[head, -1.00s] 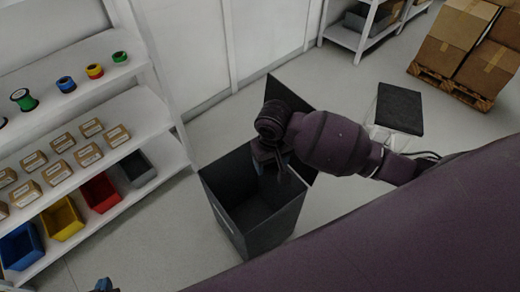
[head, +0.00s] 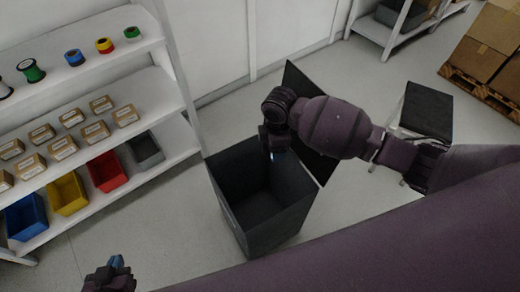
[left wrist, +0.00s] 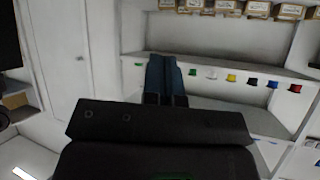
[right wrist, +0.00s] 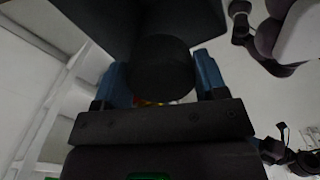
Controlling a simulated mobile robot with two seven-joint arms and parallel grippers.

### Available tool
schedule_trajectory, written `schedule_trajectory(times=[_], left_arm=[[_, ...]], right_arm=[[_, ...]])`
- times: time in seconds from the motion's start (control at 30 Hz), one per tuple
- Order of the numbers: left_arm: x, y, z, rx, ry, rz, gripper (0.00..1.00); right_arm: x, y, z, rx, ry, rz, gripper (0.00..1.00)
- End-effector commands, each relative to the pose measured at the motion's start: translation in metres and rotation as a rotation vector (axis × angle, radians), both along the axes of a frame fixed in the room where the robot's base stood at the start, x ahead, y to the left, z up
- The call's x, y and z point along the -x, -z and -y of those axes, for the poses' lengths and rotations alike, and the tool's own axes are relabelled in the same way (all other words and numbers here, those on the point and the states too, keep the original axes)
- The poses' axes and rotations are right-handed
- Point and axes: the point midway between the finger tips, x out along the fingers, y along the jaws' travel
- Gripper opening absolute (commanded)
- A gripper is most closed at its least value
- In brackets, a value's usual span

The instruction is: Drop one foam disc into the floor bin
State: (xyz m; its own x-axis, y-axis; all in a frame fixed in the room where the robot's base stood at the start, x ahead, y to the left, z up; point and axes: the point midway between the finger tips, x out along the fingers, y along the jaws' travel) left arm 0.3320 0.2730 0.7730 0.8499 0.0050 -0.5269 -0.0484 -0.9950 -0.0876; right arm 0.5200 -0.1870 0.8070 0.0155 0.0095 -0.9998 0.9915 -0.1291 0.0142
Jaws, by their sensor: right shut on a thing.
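The floor bin (head: 240,215) is a dark grey, open-topped box on the floor in the head view, with its lid (head: 301,85) standing up at the back. My right gripper (head: 275,153) is over the bin's opening. In the right wrist view a dark round foam disc (right wrist: 163,70) sits between the two blue fingers of the right gripper, which is shut on it. The disc cannot be made out in the head view. My left gripper (head: 117,262) is at the lower left, away from the bin. In the left wrist view its blue fingers (left wrist: 165,75) are together, with nothing between them.
A white shelf unit (head: 185,135) on the left holds spools, small cartons and coloured bins. A dark-topped stool or stand (head: 427,108) is behind my right arm. Cartons on a pallet (head: 485,90) stand at the far right. Floor around the bin is clear.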

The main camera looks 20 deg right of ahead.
Motion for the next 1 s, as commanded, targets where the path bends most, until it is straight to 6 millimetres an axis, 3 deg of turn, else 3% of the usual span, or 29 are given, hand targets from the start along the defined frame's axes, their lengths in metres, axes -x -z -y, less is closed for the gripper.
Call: schedule_trajectory(times=[0.3,1.0], left_arm=[[0.005,0.027,0.001,0.0,0.002,-0.033,0.0],[0.008,0.065,0.004,-0.001,0.013,-0.074,0.0]], right_arm=[[-0.024,0.036,-0.007,0.009,-0.544,0.0,0.44],[-0.069,0.107,-0.017,0.016,-1.678,-0.005,0.44]])
